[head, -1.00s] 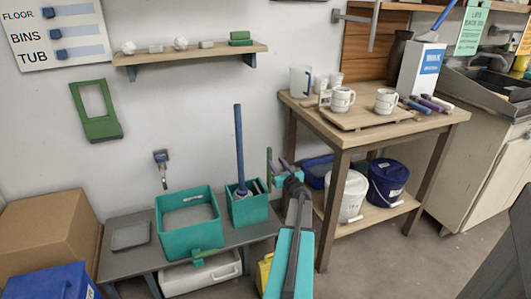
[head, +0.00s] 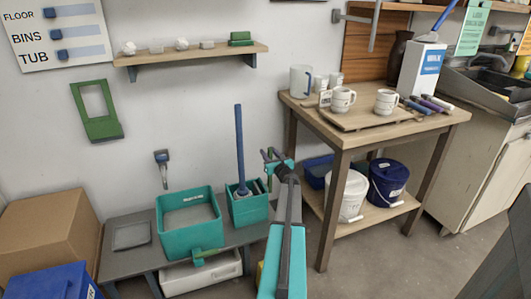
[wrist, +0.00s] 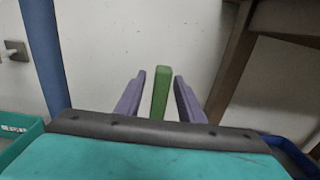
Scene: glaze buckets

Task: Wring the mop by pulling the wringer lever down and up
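The mop's blue handle (head: 239,145) stands upright in a small teal wringer bucket (head: 246,212) on the low grey bench. The handle also shows at the left of the wrist view (wrist: 42,55). The green wringer lever (wrist: 160,92) stands upright between my gripper's two purple fingers in the wrist view, with a gap on each side. My gripper (wrist: 160,98) is open around it, not clamped. In the head view my gripper (head: 268,155) is just right of the mop handle, above the bucket's right side, and mostly hides the lever.
A larger teal tub (head: 190,240) stands left of the bucket on the grey bench (head: 130,262). A wooden table (head: 345,138) with mugs is close on the right, with white (head: 347,195) and blue (head: 388,182) buckets on its lower shelf.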

